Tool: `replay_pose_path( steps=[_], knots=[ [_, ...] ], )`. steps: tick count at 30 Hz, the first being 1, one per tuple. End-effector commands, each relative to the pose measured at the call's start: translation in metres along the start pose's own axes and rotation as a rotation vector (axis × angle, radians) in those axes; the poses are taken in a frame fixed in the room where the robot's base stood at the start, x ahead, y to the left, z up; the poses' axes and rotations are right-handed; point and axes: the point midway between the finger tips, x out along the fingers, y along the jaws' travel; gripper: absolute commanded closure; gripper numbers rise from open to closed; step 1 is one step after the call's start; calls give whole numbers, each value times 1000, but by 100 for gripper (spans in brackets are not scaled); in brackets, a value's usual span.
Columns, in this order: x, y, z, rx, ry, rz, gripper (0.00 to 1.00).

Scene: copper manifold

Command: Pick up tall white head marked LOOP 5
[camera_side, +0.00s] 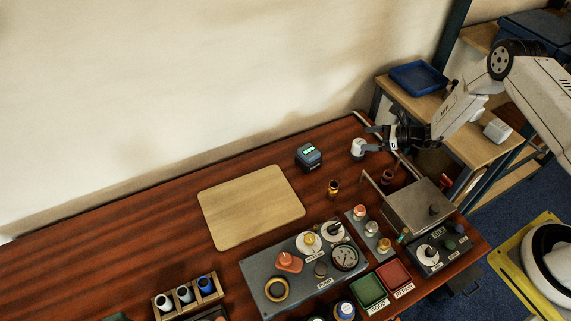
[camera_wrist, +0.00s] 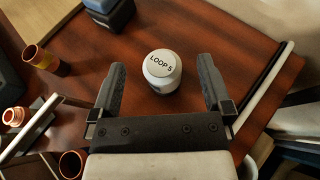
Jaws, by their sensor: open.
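The white head marked LOOP 5 (camera_wrist: 162,68) stands upright on the brown table, its label readable on top in the wrist view. It also shows as a small white cylinder (camera_side: 358,147) near the table's back right corner in the side view. My gripper (camera_wrist: 164,85) is open, with one dark finger to the left of the head and one to the right. The head sits between and slightly beyond the fingertips, with gaps on both sides and no contact visible. In the side view my gripper (camera_side: 372,139) is just right of the head.
An amber cylinder (camera_wrist: 42,59) stands nearby. A metal box (camera_side: 418,205) with rails lies in front of my gripper. A bare wooden board (camera_side: 250,205) lies mid-table. A pale rod (camera_wrist: 265,87) runs along the right edge.

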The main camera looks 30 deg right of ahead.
Motion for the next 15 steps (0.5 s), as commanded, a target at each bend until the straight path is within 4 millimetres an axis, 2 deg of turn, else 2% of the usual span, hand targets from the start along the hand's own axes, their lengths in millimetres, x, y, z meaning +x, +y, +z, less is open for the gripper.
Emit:
replay_pose_path(
  steps=[8, 15],
  knots=[
    [1, 0, -4, 0, 0, 0, 0],
    [8, 1, -21, 2, 1, 1, 0]
  ],
)
